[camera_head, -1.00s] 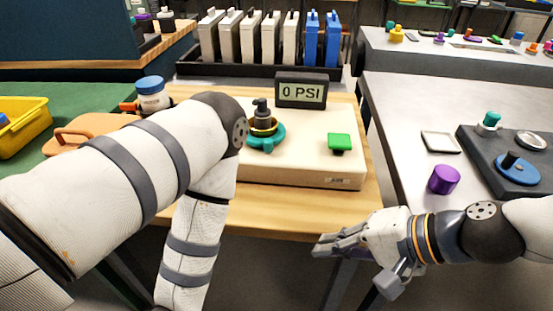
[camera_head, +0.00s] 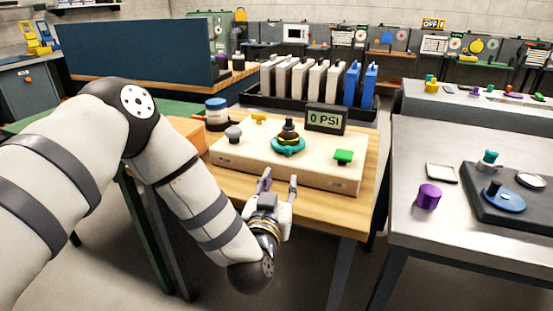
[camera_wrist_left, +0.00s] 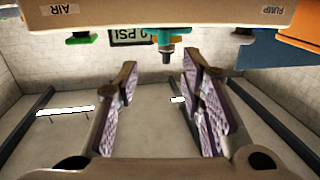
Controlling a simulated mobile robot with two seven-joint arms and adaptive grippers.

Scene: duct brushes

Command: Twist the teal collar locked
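The teal collar (camera_head: 288,147) sits around the base of a dark upright fitting (camera_head: 289,129) on top of a cream box (camera_head: 310,176). It also shows in the wrist view, where the picture is upside down, as a teal patch (camera_wrist_left: 164,36) near the top edge. My left gripper (camera_head: 279,178) is at the front edge of the box, in front of and apart from the collar. Its two purple-padded fingers (camera_wrist_left: 158,68) are spread with nothing between them. I cannot tell whether the collar is locked. My right gripper is out of view.
The display (camera_head: 325,119) reads 0 PSI behind the collar. A green button (camera_head: 343,156) stands right of it, and a grey knob (camera_head: 233,133) and yellow handle (camera_head: 259,118) stand left. A rack (camera_head: 363,101) of white and blue plates is behind. Open floor lies in front.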

